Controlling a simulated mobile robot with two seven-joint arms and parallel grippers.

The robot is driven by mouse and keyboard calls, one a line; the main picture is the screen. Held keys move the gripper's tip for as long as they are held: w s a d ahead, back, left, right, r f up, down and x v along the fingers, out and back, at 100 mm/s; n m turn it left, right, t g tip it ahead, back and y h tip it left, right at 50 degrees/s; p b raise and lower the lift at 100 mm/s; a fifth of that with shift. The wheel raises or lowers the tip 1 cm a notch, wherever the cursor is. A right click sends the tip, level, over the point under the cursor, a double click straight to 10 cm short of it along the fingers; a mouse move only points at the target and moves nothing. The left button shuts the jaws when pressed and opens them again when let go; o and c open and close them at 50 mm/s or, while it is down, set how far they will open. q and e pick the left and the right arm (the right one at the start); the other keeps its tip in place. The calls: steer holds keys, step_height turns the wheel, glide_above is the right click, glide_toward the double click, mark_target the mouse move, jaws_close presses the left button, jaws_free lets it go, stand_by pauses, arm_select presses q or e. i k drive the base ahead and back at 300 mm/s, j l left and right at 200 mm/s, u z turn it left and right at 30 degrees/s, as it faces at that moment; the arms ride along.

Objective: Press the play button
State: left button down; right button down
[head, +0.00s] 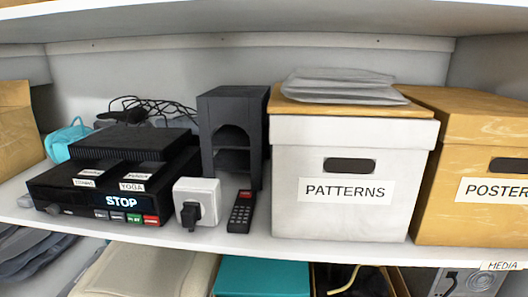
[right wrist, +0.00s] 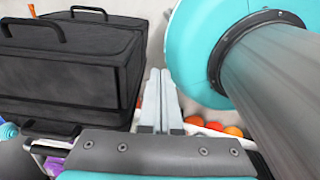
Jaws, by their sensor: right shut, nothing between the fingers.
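A black media player (head: 100,205) sits on the left part of the shelf in the head view. Its lit display (head: 122,201) reads STOP. Below the display is a row of small buttons, with a green play button (head: 134,218) just left of a red button (head: 151,220). Neither gripper shows in the head view. In the right wrist view my right gripper (right wrist: 160,74) is shut and empty, its fingers side by side. The player is not in the right wrist view, so the gripper's distance from it cannot be told.
A white plug block (head: 205,190) and a dark remote (head: 240,212) lie right of the player. A black stand (head: 231,105), a PATTERNS box (head: 345,220) and a POSTER box (head: 475,220) fill the right. Black bags (right wrist: 75,70) are near the right gripper.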

mark_target(133, 218)
steer(key=u, duration=1.4)
